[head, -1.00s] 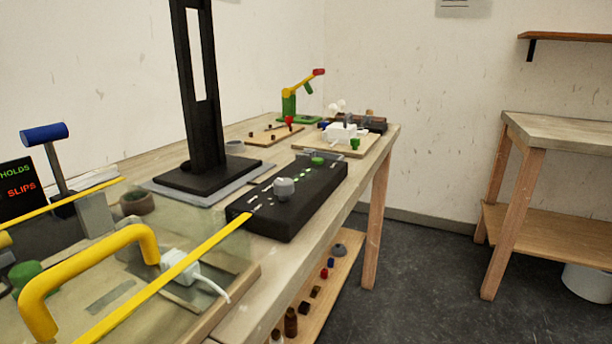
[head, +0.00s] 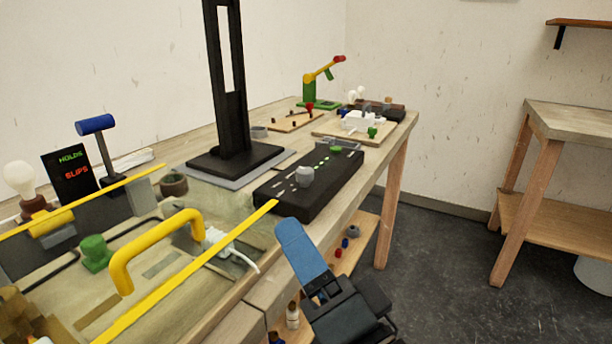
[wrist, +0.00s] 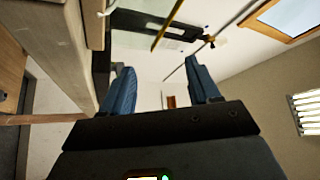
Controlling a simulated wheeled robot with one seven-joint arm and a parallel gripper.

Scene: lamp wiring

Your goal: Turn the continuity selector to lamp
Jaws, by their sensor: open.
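The continuity selector looks to be the grey knob (head: 304,176) on top of a long black box (head: 335,186) on the bench. White marks lie around the knob, and green marks and a green button (head: 336,149) lie farther along the box. I cannot tell which mark the knob points to. My gripper (head: 288,228) is at the lower middle of the head view, in front of the box's near end and apart from the knob. In the wrist view its two blue fingers (wrist: 160,72) are spread with nothing between them; neither knob nor box is recognisable there.
A clear-covered fixture with a yellow handle (head: 150,240) and yellow bars fills the near left. A black column (head: 232,110) stands behind the box. Small boards with parts lie at the bench's far end. A lower shelf (head: 350,250) holds small parts.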

